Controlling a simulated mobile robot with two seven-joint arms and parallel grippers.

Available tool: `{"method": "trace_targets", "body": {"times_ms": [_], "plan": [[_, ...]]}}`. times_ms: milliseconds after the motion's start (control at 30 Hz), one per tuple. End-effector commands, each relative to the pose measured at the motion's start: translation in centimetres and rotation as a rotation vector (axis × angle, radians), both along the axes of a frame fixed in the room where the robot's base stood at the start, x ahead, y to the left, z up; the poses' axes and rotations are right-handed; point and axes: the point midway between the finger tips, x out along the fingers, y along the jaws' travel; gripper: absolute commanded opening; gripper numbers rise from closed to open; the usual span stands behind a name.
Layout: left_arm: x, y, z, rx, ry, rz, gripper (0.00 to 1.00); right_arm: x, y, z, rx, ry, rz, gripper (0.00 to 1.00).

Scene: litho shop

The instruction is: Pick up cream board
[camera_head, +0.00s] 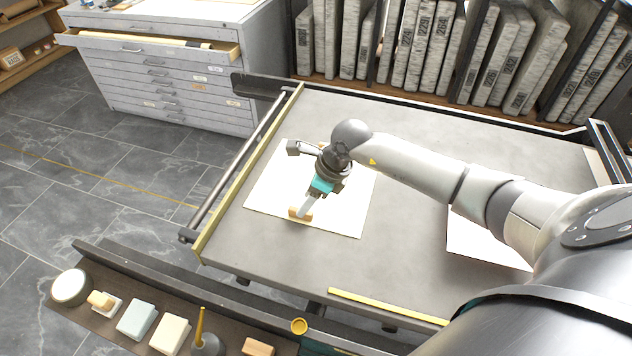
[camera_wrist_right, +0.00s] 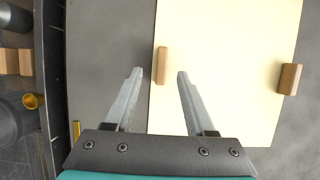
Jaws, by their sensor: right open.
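The cream board (camera_head: 345,217) lies flat on the grey bed of the press table, partly covered by my right arm. It fills much of the wrist view (camera_wrist_right: 225,60). A small wooden block (camera_wrist_right: 162,65) sits at its near edge, and a second wooden block (camera_wrist_right: 290,78) sits at its opposite edge. My right gripper (camera_wrist_right: 159,73) is open, pointing down over the near edge. In the wrist view its fingers appear on either side of the near block, with gaps to both. Height above the block is unclear. My left gripper is out of view.
A white sheet (camera_head: 478,243) lies on the bed (camera_head: 400,262), partly under my right arm. A tray (camera_head: 110,328) with blocks and pots runs along the front. A rail (camera_head: 232,168) borders the left side. Stone slabs (camera_head: 425,45) stand in a rack behind.

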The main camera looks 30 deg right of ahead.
Motion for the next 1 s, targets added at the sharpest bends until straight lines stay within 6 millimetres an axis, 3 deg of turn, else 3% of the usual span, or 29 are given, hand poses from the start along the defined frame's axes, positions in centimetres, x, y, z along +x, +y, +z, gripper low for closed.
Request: {"method": "trace_targets", "body": {"times_ms": [300,600,1000], "plan": [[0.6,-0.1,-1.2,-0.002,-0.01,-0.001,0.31,1.2,0.8,-4.0,0.003,0.0,0.001,0.55],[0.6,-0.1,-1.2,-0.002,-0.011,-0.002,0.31,1.3,0.8,-4.3,0.0,0.0,0.001,0.55],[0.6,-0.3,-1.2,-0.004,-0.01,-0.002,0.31,1.2,0.8,-4.3,0.0,0.0,0.001,0.11]]}}
